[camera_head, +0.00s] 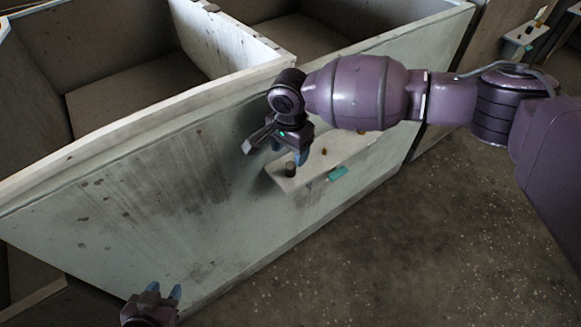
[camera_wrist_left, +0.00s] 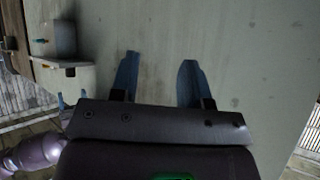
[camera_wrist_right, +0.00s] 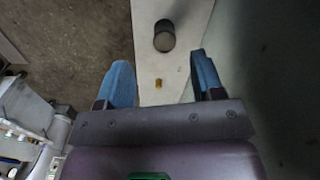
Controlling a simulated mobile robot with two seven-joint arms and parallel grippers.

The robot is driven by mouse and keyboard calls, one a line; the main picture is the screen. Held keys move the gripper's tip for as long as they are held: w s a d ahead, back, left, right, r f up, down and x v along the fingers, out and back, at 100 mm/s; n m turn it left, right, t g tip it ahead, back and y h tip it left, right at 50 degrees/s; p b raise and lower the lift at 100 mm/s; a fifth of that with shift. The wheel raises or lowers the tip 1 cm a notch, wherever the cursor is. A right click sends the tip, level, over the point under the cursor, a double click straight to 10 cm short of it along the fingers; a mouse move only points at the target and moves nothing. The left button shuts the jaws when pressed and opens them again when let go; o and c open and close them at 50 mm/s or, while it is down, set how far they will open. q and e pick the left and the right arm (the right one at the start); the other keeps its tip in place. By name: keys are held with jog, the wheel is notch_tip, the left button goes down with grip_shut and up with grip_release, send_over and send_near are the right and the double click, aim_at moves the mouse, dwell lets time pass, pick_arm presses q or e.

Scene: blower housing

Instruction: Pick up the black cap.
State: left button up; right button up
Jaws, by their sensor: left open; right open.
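The black cap (camera_head: 290,169), a short dark cylinder, stands on the near left end of a pale narrow ledge (camera_head: 312,172) on the wall's outer side. It also shows in the right wrist view (camera_wrist_right: 164,38), beyond the fingertips. My right gripper (camera_head: 289,152) is open, pointing down just above the cap, with nothing between its blue fingers (camera_wrist_right: 160,62). From the right wrist, the cap lies roughly in line with the gap between them. My left gripper (camera_head: 164,289) is open and empty, low at the bottom left, well away from the cap. Its fingers (camera_wrist_left: 160,62) face the pale wall.
A small amber piece (camera_wrist_right: 158,84) lies on the ledge. A teal piece (camera_head: 337,173) is at the ledge's front edge. The large pale housing wall (camera_head: 150,210) rises close behind the ledge. Open speckled floor (camera_head: 400,240) lies to the right.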

jog(key=shift+f, duration=1.25)
jog(key=f+b, duration=0.1)
jog(key=f, duration=0.1)
jog(key=f+b, duration=0.1)
jog(key=f, duration=0.1)
jog(key=shift+w+d+f, duration=0.1)
jog(key=shift+w, duration=0.3)
jog(key=shift+f, duration=0.3)
jog(key=shift+r, duration=0.1)
jog(key=c, duration=0.7)
jog(key=shift+c, duration=1.4)
jog(key=shift+r, duration=0.2)
notch_tip(320, 180, up, 11)
jog(key=p, duration=0.3)
pick_arm(q)
notch_tip(320, 180, up, 2)
jog(key=shift+a+r+p, duration=0.1)
jog(key=shift+p, duration=0.85)
pick_arm(e)
notch_tip(320, 180, up, 9)
send_over(291, 164)
jog(key=shift+f, duration=0.2)
